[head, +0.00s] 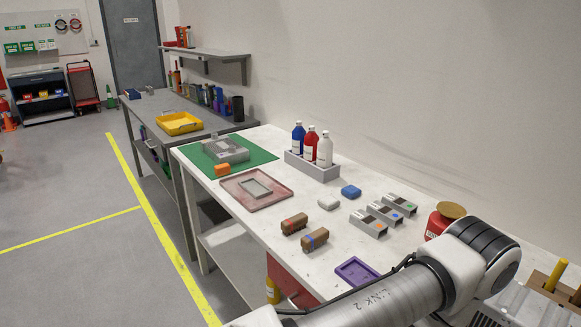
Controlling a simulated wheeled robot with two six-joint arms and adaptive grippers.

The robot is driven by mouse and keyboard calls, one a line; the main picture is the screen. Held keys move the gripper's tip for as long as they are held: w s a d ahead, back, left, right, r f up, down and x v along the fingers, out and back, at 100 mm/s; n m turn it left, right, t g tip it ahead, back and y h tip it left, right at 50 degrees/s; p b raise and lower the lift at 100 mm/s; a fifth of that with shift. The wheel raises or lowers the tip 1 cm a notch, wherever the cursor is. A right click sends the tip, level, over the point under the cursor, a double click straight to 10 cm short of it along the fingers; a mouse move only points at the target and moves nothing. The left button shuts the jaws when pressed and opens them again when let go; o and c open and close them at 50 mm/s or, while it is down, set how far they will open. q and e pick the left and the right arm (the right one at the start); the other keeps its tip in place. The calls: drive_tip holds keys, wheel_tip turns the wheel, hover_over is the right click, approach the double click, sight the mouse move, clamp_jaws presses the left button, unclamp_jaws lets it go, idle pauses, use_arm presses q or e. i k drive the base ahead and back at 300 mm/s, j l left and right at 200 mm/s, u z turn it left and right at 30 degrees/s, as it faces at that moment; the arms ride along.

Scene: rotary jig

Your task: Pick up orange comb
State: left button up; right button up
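I see no thing that I can clearly name as an orange comb. A small orange block-like item (222,169) lies at the front left edge of the green mat (258,155); its details are too small to make out. Three grey pieces with dark tops lie in a row on the white table; one has an orange mark (368,223), one a blue mark (384,213) and one a green mark (401,205). Neither gripper is in view. Only links of one of my arms show, at the lower right.
On the white table (240,205) are a grey fixture (225,150), a pinkish tray (236,198), two brown brushes (294,223) (314,240), a bottle rack (312,167), a purple tray (350,270) and a red jar (437,226). My arm covers the near right part.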

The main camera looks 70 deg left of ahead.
sight(223, 169)
drive_tip(key=u, duration=2.65)
